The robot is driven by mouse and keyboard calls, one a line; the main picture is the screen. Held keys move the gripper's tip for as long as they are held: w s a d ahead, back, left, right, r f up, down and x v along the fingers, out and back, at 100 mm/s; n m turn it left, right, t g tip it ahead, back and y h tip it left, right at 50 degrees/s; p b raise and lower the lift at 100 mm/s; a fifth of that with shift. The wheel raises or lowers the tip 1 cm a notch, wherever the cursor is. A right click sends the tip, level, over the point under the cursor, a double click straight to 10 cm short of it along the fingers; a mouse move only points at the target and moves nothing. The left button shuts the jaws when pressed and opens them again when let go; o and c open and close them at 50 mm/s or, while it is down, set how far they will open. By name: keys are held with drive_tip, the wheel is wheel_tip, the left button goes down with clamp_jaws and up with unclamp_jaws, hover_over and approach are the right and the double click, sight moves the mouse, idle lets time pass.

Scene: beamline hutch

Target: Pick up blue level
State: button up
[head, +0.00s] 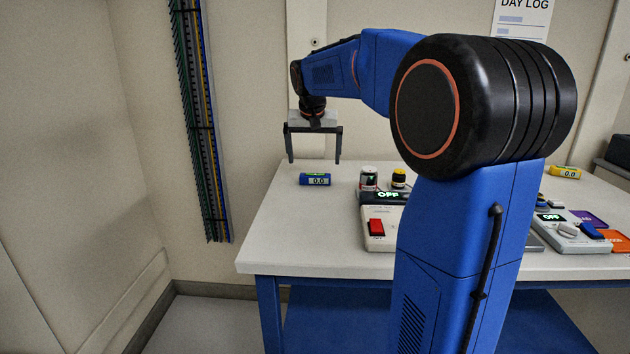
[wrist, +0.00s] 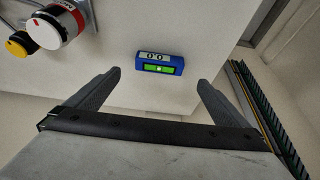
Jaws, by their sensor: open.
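The blue level (head: 315,179) lies on the white table near its left end, with a small display reading 0.0 and a green vial. In the wrist view the blue level (wrist: 160,63) is ahead of the fingertips, near the middle between them. My gripper (head: 314,161) is open and empty, pointing down above the level in the head view. Its two fingers also show in the wrist view (wrist: 157,78), apart from the level on both sides.
A control box (head: 381,226) with a red switch and an OFF display stands right of the level. A white-and-red knob (head: 369,178) and a yellow knob (head: 399,178) are close by. A yellow level (head: 565,172) lies far right. The white table (head: 285,232) is bare around the blue level.

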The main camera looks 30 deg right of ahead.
sight(315, 175)
drive_tip(key=shift+x, duration=3.55)
drive_tip(key=shift+s, duration=0.1)
drive_tip(key=c, duration=1.2)
